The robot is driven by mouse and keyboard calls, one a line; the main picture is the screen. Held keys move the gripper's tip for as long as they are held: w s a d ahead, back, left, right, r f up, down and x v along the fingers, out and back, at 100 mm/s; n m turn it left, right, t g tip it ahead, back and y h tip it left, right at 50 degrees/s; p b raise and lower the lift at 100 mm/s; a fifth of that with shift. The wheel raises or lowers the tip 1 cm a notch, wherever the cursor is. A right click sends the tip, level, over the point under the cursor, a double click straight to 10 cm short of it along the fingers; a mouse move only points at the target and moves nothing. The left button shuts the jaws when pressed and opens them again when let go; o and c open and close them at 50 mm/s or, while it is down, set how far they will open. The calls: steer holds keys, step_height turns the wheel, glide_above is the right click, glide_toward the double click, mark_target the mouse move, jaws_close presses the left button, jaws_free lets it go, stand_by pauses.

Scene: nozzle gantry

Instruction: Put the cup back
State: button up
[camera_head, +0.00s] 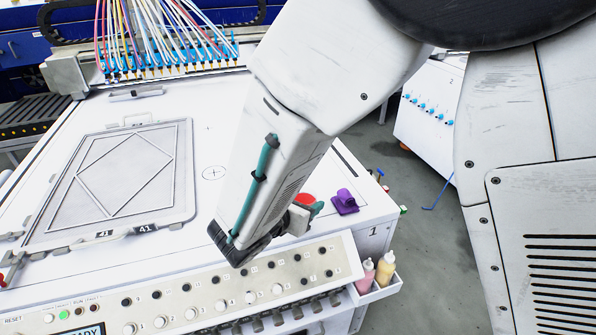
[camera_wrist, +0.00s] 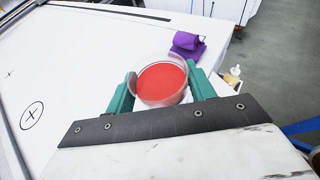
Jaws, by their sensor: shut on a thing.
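A clear cup with red contents (camera_wrist: 162,82) sits between the two teal fingers of my gripper (camera_wrist: 160,92) in the wrist view. The fingers press on its left and right sides. In the head view my gripper (camera_head: 306,207) is near the right end of the white machine table, and only a red part of the cup (camera_head: 304,199) shows behind my arm. I cannot tell whether the cup's base touches the table.
A purple cloth-like item (camera_head: 345,202) lies just right of the cup on the table (camera_head: 222,120). Two bottles (camera_head: 375,272) stand in a side holder. A framed plate (camera_head: 122,180) lies left. A knob panel (camera_head: 215,297) runs along the front. Hoses (camera_head: 150,35) hang at the back.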

mark_target(303, 193)
steer(key=w, duration=0.3)
steer(key=shift+w+d+f, duration=0.1)
steer(key=shift+w+f, duration=0.2)
steer(key=shift+f, duration=0.75)
steer(key=shift+w+f, duration=0.1)
steer(key=shift+f, duration=0.8)
steer(key=o, duration=1.2)
steer(key=shift+f, duration=0.15)
steer(key=shift+c, duration=0.2)
